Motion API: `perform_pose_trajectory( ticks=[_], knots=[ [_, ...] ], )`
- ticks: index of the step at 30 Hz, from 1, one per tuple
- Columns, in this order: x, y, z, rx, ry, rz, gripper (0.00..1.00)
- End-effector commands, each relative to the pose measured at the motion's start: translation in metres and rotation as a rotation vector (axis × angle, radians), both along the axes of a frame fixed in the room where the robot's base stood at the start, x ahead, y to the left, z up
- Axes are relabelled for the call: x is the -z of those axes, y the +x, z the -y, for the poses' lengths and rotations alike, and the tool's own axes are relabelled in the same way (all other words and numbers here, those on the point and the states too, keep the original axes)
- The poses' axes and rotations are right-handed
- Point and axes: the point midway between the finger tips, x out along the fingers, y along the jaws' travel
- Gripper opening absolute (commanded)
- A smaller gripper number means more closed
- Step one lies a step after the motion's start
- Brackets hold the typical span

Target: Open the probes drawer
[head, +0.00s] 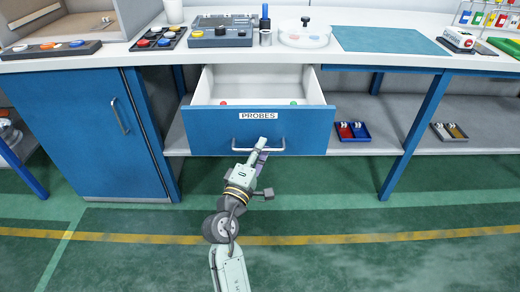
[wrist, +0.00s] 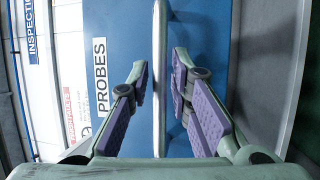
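The blue probes drawer (head: 215,130), with a white "PROBES" label (head: 258,116), stands pulled out from under the bench, its white inside showing. Its metal bar handle (head: 240,148) is on the front, below the label. My gripper (head: 262,147) is at the middle of the handle. In the wrist view, the handle (wrist: 160,120) runs upright between the two purple-padded fingers of my gripper (wrist: 160,75). The fingers are apart, with a gap visible on each side of the bar. The label also shows there (wrist: 100,76).
A blue cabinet door (head: 80,130) is left of the drawer. A blue table leg (head: 411,135) stands to the right, with a lower shelf holding a small blue tray (head: 352,132). A control box (head: 220,36) and a round clear dish (head: 304,36) sit on the bench. The green floor in front is clear.

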Motion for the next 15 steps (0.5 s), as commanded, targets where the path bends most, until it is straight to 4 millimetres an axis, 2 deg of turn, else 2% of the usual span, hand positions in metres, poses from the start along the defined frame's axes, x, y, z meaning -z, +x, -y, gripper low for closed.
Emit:
perform_pose_trajectory(
  ticks=[4,11,15],
  knots=[
    [0.0,0.0001,0.0,0.0,0.001,0.0,0.3],
    [0.0001,0.0,0.0,0.0,0.001,0.0,0.3],
    [0.0022,-0.0075,-0.0034,-0.001,0.002,-0.001,0.3]
  ],
)
